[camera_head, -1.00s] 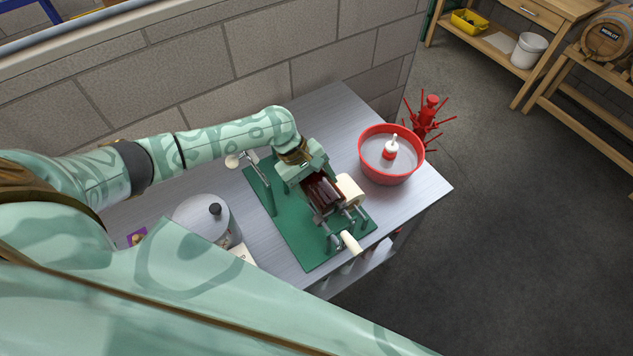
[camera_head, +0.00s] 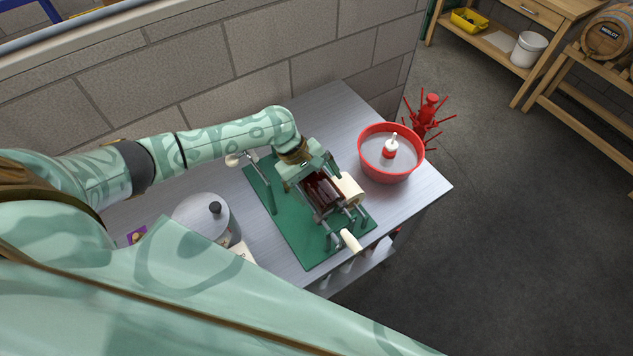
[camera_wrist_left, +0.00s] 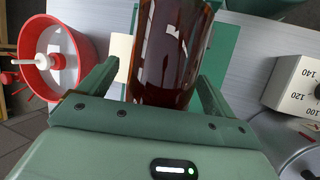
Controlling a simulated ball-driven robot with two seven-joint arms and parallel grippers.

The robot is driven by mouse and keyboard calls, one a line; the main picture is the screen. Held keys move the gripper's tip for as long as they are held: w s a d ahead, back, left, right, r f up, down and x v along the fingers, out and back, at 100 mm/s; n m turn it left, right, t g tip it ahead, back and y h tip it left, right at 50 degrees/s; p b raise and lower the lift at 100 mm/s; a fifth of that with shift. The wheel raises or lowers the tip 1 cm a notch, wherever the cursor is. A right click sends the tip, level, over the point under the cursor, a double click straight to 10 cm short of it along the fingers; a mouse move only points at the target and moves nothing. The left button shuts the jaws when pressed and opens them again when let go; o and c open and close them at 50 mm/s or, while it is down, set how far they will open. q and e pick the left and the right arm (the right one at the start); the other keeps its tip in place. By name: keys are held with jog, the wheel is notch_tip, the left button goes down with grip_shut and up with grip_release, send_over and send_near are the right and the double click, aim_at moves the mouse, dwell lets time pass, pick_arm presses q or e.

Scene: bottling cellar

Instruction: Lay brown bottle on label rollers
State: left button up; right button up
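The brown bottle (camera_head: 321,190) lies on its side on the label rollers, over a green base (camera_head: 288,225). Its dark glass body also shows in the left wrist view (camera_wrist_left: 172,55). My left gripper (camera_head: 312,177) is at the bottle's near end, with one finger on each side. In the left wrist view the fingers (camera_wrist_left: 160,72) are spread, with a visible gap between the left finger and the glass, so it looks open. The gripper and a cream roll (camera_head: 351,188) hide part of the bottle and rollers. My right gripper is not in view.
A red bowl (camera_head: 365,164) with a white-topped piece inside stands right of the rollers. A red spiked rack (camera_head: 428,120) is beyond it. A round metal-topped device (camera_head: 197,218) stands at left. A block wall (camera_head: 240,70) runs behind the table.

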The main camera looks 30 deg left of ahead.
pick_arm(q)
jog(key=shift+s+f, duration=0.1)
jog(key=shift+f, duration=0.05)
jog(key=p+v, duration=0.2)
jog(key=v, duration=1.4)
jog(key=shift+r, duration=0.3)
